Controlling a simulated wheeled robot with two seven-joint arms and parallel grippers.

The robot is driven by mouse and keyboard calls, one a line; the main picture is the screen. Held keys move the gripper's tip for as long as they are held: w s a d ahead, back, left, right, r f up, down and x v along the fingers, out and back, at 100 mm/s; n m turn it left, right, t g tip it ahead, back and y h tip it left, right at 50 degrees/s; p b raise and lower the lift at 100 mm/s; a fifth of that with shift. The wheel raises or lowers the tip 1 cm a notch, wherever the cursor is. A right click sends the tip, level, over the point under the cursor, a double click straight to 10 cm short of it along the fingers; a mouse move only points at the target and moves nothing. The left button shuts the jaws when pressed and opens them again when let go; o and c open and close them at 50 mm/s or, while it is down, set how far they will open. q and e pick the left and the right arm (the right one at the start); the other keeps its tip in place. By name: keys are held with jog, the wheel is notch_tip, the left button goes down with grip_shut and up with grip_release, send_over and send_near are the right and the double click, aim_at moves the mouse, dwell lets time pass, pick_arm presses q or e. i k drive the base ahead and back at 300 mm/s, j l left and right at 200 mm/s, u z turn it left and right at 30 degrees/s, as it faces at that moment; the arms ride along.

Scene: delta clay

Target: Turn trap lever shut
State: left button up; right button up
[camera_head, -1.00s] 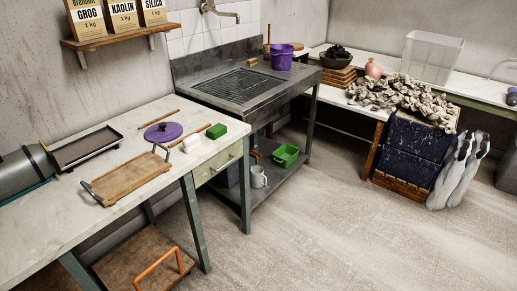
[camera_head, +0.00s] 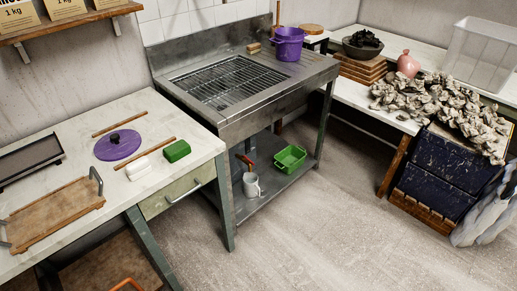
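A small red-orange lever (camera_head: 245,160) shows under the metal sink (camera_head: 235,82), by the left side of the lower shelf. It looks tilted, but its exact setting is too small to tell. A whitish cylinder, perhaps the trap or a mug (camera_head: 251,185), is just below it on or above the lower shelf (camera_head: 275,192). The sink's front edge and legs frame this space, and the pipework behind is in shadow. Neither of my grippers is in view.
A green basket (camera_head: 290,158) sits on the lower shelf to the right of the lever. A worktable (camera_head: 60,143) with a drawer (camera_head: 178,192) stands left of the sink. The floor (camera_head: 310,235) before the sink is clear. A blue chest (camera_head: 435,180) stands at the right.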

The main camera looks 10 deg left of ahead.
aim_at(243, 157)
jog(key=i+l, duration=0.7)
jog(key=i, duration=0.15)
jog(key=i+l, duration=0.7)
jog(key=i+j+u, duration=0.05)
jog(key=i, duration=0.05)
